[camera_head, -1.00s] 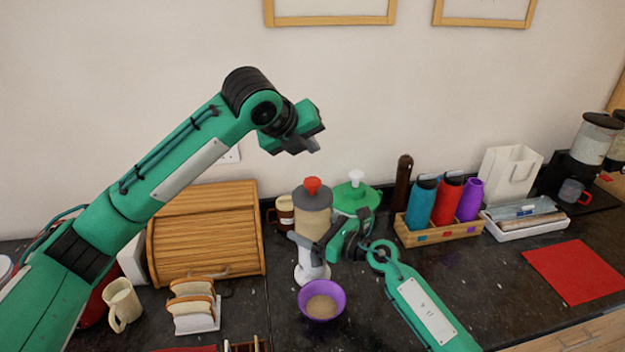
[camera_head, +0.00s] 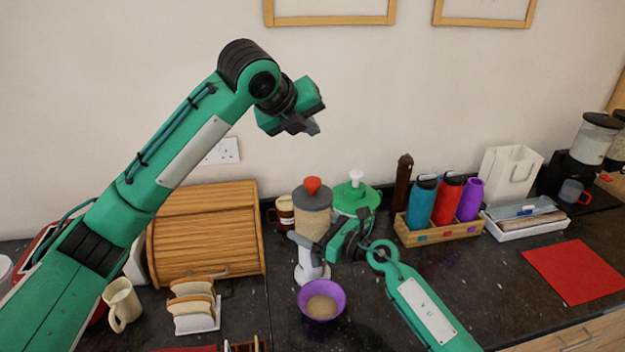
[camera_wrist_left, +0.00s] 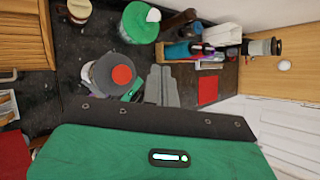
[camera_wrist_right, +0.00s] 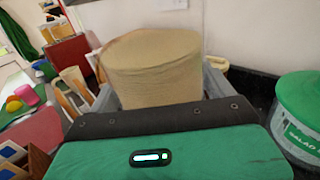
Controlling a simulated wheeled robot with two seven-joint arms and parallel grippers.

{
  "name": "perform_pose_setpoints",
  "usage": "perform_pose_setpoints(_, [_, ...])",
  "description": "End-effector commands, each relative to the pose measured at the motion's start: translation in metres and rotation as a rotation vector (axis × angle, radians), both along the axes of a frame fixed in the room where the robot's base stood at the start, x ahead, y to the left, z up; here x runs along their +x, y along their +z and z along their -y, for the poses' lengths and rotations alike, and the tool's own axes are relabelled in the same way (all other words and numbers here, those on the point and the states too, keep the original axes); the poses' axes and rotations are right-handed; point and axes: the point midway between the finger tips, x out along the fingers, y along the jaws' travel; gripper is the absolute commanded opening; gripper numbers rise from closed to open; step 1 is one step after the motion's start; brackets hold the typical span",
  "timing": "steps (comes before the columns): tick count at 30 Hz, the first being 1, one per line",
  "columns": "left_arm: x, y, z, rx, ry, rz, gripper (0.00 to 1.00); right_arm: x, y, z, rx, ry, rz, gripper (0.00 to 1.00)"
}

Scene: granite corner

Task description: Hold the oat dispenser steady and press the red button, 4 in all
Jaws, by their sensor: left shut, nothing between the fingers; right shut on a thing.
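The oat dispenser (camera_head: 314,221) stands on the dark counter with a grey lid, a clear body of oats and a white base. Its red button (camera_head: 312,185) is on top and also shows from above in the left wrist view (camera_wrist_left: 122,75). My right gripper (camera_head: 318,246) is shut on the dispenser's body, which fills the right wrist view (camera_wrist_right: 152,68). My left gripper (camera_head: 313,130) is shut and empty, raised above the red button and apart from it. A purple bowl (camera_head: 337,307) with some oats inside stands in front of the dispenser's base.
A green-lidded container (camera_head: 357,194) with a white knob stands close behind on the right. A wooden bread bin (camera_head: 206,235) and toast rack (camera_head: 196,322) are on the left. A bottle crate (camera_head: 440,235) stands to the right. Counter is clear around the red mat (camera_head: 575,272).

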Motion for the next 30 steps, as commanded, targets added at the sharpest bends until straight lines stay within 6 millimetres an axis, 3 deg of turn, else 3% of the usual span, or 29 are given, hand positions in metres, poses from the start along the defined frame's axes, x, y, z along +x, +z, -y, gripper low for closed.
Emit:
perform_pose_setpoints(8, [0.000,-0.010,0.000,0.001,0.000,-0.001,0.00,0.000,0.000,0.000,0.000,-0.001,0.000,0.38])
perform_pose_setpoints(21, [0.000,-0.069,0.000,0.000,0.001,-0.002,0.00,0.000,0.000,0.000,0.000,-0.001,0.000,0.38])
perform_pose_setpoints(30, [0.000,-0.088,0.000,0.000,0.001,-0.001,0.00,0.000,0.000,0.000,0.000,-0.001,0.000,0.38])
